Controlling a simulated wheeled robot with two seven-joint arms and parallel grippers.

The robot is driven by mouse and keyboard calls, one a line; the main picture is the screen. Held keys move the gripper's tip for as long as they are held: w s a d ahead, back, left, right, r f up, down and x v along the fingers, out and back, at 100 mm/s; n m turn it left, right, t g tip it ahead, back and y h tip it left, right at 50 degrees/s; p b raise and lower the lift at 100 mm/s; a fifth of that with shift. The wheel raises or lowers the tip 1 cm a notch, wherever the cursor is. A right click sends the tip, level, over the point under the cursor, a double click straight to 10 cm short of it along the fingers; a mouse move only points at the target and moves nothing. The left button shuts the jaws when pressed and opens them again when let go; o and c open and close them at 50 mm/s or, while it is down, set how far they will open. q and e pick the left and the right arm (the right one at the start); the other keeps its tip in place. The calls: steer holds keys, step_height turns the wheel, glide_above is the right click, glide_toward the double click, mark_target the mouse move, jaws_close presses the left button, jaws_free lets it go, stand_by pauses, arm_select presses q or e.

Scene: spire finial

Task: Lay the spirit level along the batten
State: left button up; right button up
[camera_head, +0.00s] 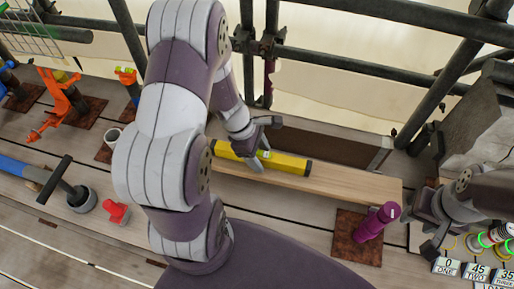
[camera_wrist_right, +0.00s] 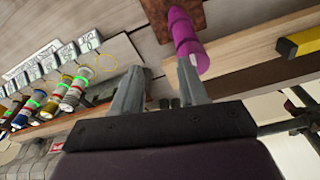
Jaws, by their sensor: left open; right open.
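The yellow spirit level (camera_head: 288,165) with black ends lies on the pale wooden batten (camera_head: 350,188), roughly in line with it and near its far long edge. My left gripper (camera_head: 262,143) is open at the level's middle, with one finger on each side; I cannot tell if they touch it. My forearm hides the batten's left part. In the right wrist view, the level's end (camera_wrist_right: 300,42) shows over the batten (camera_wrist_right: 245,70). My right gripper (camera_wrist_right: 158,68) is open and empty, right of the batten's end in the head view (camera_head: 432,222).
Number cards (camera_head: 478,270) and banded spools (camera_head: 492,237) lie at the right. Scaffold tubes (camera_head: 350,65) run behind. Orange tools (camera_head: 58,100) and a red object (camera_head: 117,212) are left.

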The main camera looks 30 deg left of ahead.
arm_select(q)
steer(key=p+v, duration=0.1)
steer(key=v, duration=1)
steer(key=s+d+r+m+y, duration=0.1)
steer(key=d+m+y, duration=0.1)
steer(key=m, duration=0.8)
steer(key=s+d+r+m+y, duration=0.2)
steer(key=d+m, duration=0.2)
steer(key=m, duration=0.6)
steer(key=shift+d+m, duration=0.2)
steer(key=shift+m, duration=0.2)
